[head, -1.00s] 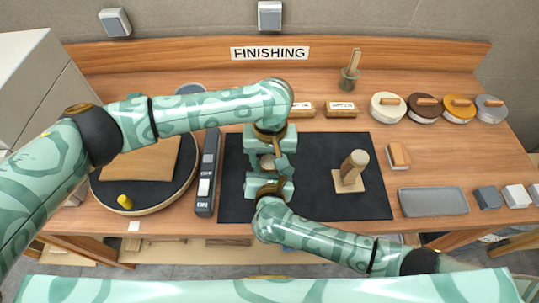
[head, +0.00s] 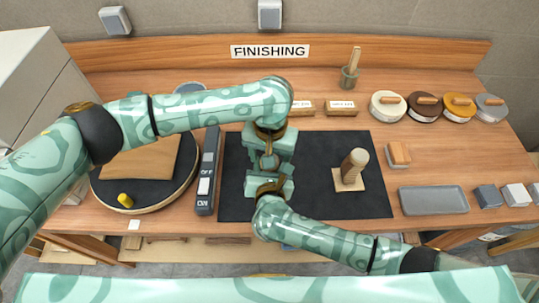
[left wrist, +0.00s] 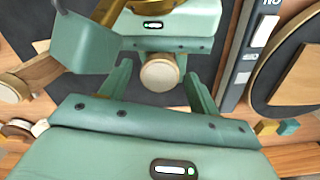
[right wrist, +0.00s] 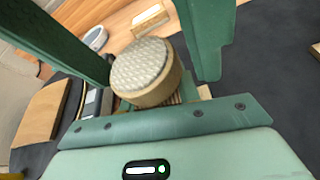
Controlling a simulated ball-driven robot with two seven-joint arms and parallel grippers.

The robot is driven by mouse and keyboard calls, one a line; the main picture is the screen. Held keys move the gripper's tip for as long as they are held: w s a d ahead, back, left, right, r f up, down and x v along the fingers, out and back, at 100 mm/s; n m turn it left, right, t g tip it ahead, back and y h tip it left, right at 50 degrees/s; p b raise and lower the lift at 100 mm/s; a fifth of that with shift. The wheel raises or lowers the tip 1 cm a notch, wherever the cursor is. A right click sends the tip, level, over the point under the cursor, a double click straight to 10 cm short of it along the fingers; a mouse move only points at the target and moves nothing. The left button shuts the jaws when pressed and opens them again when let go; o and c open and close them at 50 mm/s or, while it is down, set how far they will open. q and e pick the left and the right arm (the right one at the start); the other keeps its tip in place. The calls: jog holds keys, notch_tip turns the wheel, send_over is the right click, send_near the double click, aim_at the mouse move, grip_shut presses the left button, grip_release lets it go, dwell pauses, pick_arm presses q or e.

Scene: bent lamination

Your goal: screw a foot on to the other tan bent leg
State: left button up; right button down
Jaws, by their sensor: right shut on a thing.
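My right gripper (right wrist: 148,75) is shut on a round foot with a textured pale pad and a tan rim (right wrist: 146,68). The pad faces the right wrist camera. My left gripper (left wrist: 160,82) faces it from the far side in the head view (head: 270,155). Its fingers stand apart around a short round wooden piece (left wrist: 160,72), with small gaps on both sides; I cannot tell whether this is the foot or the leg end. A brown post with a pale round top (head: 354,164) stands on a square tan plate to the right. No bent leg shows clearly between the grippers.
A black mat (head: 320,205) lies under the grippers. A switch box (head: 205,187) and a round turntable (head: 150,208) with a tan board stand left. A grey tray (head: 433,201), small blocks (head: 487,197) and lidded pots (head: 388,107) are right.

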jog(key=shift+s+f, duration=0.1)
jog(key=shift+f, duration=0.1)
pick_arm(q)
jog(key=shift+r, duration=2.25)
jog(key=o, duration=0.6)
jog(key=shift+c, duration=0.2)
notch_tip(320, 180, up, 12)
